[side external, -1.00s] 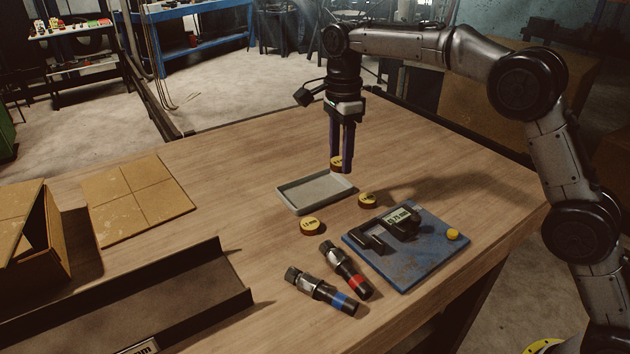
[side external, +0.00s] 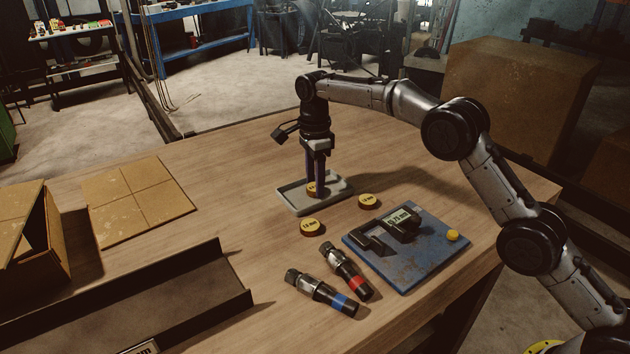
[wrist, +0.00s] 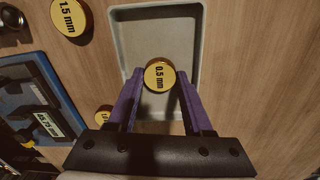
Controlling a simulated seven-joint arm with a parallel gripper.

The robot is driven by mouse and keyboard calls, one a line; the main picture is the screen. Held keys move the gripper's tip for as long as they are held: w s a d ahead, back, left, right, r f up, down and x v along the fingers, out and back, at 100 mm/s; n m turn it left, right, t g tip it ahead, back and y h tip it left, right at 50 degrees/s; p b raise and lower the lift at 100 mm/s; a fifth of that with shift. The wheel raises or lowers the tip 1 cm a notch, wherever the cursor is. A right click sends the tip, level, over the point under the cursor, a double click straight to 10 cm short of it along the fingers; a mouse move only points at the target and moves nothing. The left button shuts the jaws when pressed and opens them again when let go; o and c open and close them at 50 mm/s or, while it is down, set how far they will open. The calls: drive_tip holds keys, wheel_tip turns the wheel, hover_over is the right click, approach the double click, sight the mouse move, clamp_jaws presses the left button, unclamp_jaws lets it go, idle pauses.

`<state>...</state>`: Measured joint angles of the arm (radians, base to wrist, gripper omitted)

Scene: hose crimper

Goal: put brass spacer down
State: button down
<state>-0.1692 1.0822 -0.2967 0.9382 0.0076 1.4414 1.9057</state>
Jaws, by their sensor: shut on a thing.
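My gripper (side external: 316,190) points down over the shallow grey tray (side external: 337,200) and is shut on a round brass spacer (side external: 311,190). In the wrist view the spacer (wrist: 160,75) reads "0.5 mm" and sits between the purple fingertips (wrist: 160,82), above the floor of the tray (wrist: 133,30). I cannot tell whether the spacer touches the tray floor. A second brass spacer (side external: 312,227), marked 1.5 mm in the wrist view (wrist: 70,17), lies on the table in front of the tray. A third spacer (side external: 369,201) lies to the tray's right, its marking hard to read.
A blue gauge plate (side external: 420,255) with a digital display lies right of the tray. Two hose fittings, one with a red band (side external: 347,270) and one with a blue band (side external: 321,292), lie in front. A dark channel (side external: 130,300) and cardboard (side external: 137,199) are at left.

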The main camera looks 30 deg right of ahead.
sight(314, 186)
drive_tip(key=shift+f, duration=0.1)
drive_tip(key=shift+c, duration=1.5)
unclamp_jaws()
wheel_tip(314, 186, up, 6)
drive_tip(key=shift+w+r, duration=0.1)
drive_tip(key=shift+r, duration=0.7)
